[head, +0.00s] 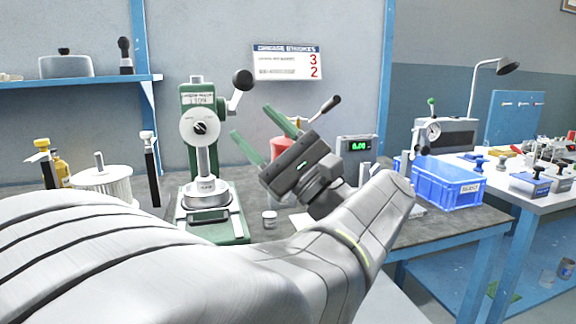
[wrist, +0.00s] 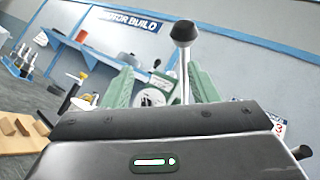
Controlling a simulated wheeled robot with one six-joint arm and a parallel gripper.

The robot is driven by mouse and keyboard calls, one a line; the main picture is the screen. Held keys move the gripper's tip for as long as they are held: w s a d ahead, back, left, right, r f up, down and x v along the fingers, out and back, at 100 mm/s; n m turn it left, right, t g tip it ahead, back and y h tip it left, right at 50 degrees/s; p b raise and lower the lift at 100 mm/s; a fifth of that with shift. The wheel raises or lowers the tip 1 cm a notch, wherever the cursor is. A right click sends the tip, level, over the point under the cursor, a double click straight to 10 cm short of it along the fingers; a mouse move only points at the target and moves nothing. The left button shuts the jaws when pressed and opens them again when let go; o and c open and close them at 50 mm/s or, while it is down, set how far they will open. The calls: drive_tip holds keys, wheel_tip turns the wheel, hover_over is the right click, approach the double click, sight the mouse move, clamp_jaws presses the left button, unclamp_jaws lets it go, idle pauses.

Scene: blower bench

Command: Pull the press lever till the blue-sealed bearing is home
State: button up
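The green press (head: 196,110) stands on the bench left of centre in the head view. Its lever has a black ball knob (head: 242,80) and points up to the right. My gripper (head: 250,120) is open and empty, below and right of the knob, fingers pointing toward the press. In the wrist view, the lever (wrist: 185,75) rises close to the right finger of my gripper (wrist: 160,68), with its knob (wrist: 183,31) above the fingertips. Its depth between the fingers is unclear. The ram (head: 207,165) reaches down near the press base. I cannot make out the blue-sealed bearing.
A small jar (head: 269,218) stands right of the press base. A red container (head: 283,146) and a digital readout (head: 357,146) are behind my gripper. A blue crate (head: 440,187) sits at the bench's right end. A white ribbed part (head: 104,187) stands to the left.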

drive_tip(key=b+v, duration=0.1)
drive_tip(key=v, duration=0.9)
drive_tip(key=shift+d, duration=0.1)
drive_tip(key=x, duration=1.3)
drive_tip(key=shift+a+r, duration=0.25)
drive_tip(key=shift+a, duration=0.05)
drive_tip(key=shift+w+d, duration=0.1)
drive_tip(key=shift+w, duration=0.05)
